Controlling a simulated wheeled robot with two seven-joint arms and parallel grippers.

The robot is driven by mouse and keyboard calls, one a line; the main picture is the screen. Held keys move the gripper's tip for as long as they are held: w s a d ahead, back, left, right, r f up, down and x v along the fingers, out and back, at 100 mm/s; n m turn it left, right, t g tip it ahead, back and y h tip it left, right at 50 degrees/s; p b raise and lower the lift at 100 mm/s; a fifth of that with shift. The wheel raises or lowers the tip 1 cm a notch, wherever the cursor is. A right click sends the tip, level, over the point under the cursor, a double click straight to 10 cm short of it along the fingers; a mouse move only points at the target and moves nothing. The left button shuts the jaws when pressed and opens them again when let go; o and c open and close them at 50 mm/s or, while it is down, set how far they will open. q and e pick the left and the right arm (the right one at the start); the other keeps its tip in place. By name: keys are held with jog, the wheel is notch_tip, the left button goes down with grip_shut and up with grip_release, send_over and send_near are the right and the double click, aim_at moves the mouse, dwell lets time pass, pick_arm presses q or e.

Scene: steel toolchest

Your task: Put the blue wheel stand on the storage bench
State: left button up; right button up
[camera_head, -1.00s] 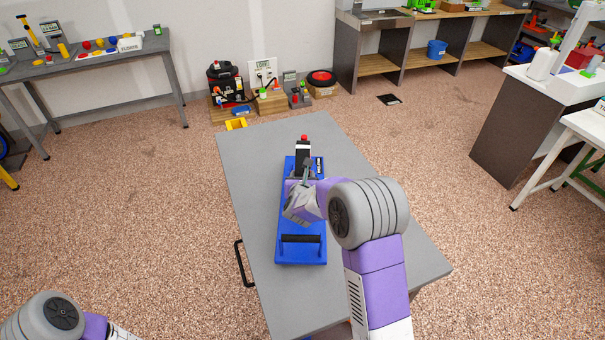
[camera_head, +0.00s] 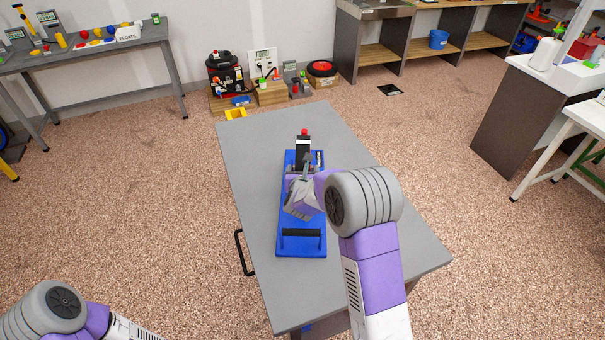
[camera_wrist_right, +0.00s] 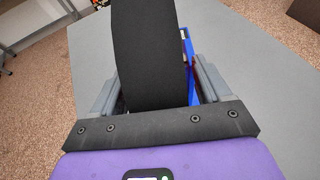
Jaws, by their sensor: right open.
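The blue wheel stand (camera_head: 301,248) lies flat on the grey tabletop. It has a black bar handle (camera_head: 301,232) at its near end and a black upright part (camera_head: 302,153) with a red top at its far end. My right gripper (camera_head: 306,172) is over the stand's middle, close to the upright; its arm hides part of the base. In the right wrist view a wide black part (camera_wrist_right: 150,50) stands between the open fingers of the right gripper (camera_wrist_right: 160,85), with some blue base (camera_wrist_right: 190,68) behind it. My left arm shows at bottom left; its gripper is out of frame.
The grey table (camera_head: 380,240) has free room around the stand. A bench with wooden shelves (camera_head: 460,52) and a blue bucket (camera_head: 438,40) stands at the back right. A grey bench (camera_head: 150,50) with small items stands at the left. A white-topped counter (camera_head: 555,80) is at the right.

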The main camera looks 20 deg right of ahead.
jog(key=p+v, duration=0.1)
jog(key=v, duration=1.1)
